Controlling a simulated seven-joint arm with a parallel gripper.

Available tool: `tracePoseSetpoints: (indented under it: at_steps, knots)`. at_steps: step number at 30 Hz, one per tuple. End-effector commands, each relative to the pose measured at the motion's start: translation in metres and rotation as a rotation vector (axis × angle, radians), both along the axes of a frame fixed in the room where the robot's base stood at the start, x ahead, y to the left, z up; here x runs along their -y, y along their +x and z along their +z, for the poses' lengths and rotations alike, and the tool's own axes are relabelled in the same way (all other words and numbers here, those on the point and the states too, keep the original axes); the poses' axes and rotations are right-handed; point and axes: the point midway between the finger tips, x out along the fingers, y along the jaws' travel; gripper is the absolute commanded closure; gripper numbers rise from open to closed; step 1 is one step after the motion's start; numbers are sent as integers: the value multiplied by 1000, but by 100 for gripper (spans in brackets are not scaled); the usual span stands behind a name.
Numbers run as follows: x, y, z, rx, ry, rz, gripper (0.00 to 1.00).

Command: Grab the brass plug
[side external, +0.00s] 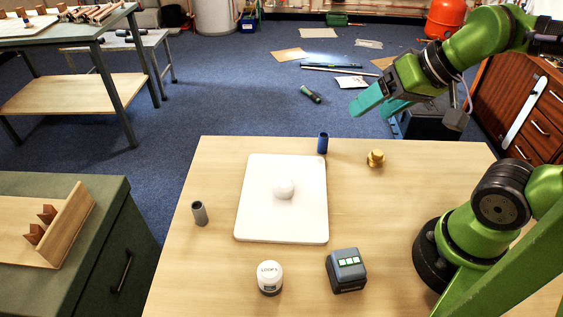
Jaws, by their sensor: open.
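The brass plug (375,158) stands on the wooden table near its far right edge, a small gold-coloured fitting with a wider base. My gripper (366,108) has teal fingers and is open and empty. It is raised above the table's far side, pointing left and down, and shows above the plug in the picture. It is apart from the plug. How far it is from the plug in depth is hard to tell from this one view.
A white board (255,222) with a white ball (283,188) lies mid-table. Around it stand a blue cylinder (323,143), a grey cylinder (199,213), a white round container (269,278) and a dark box (346,270). The table right of the board is mostly clear.

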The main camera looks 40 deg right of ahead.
Motion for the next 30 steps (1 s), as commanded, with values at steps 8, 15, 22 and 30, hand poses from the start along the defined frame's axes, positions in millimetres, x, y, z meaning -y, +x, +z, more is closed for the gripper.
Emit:
tracePoseSetpoints:
  at_steps: [8,15,22,30]
  knots:
    - [0,0,0,0,0,0,26]
    - [0,0,0,0,0,0,22]
    - [7,3,-7,-32,1,-27,22]
    - [74,39,-42,-298,-48,-151,22]
